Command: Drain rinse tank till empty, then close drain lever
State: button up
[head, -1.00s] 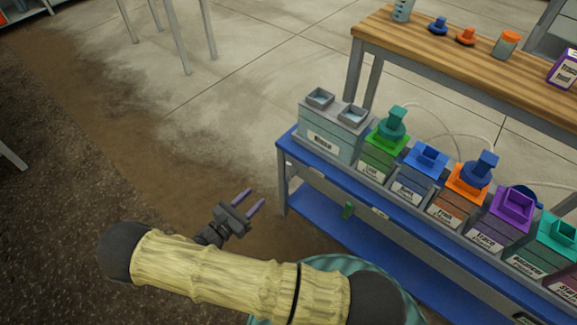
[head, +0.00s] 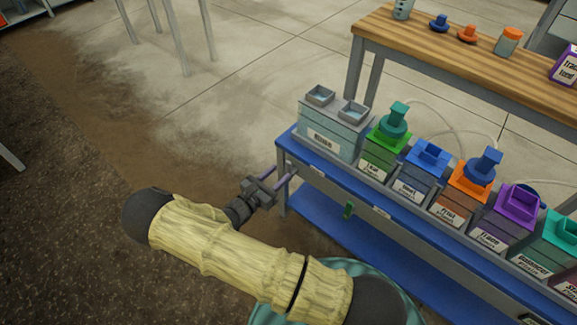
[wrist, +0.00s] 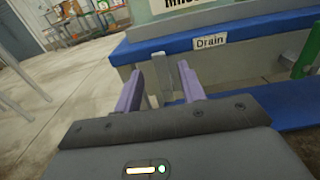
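The grey rinse tank (head: 325,138), with two square openings on top, stands at the left end of the blue shelf. Its label shows cut off in the wrist view. A "Drain" label (wrist: 210,41) is on the shelf's front edge. Below it, a grey upright piece (wrist: 185,75), apparently the drain lever, shows beside the inner side of my right-hand finger; I cannot tell whether they touch. My gripper (head: 281,176) is at the shelf's left front corner, under the tank. Its purple fingers (wrist: 160,78) are apart. The lever is hidden in the head view.
Several coloured, labelled containers stand right of the tank, such as a green one (head: 383,158). A green handle (head: 348,210) hangs below the shelf edge. A lower blue shelf (head: 330,230) lies underneath. Open floor is to the left.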

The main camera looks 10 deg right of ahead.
aim_at(288, 165)
jog(key=b+x, duration=0.1)
jog(key=x, duration=0.5)
grip_shut()
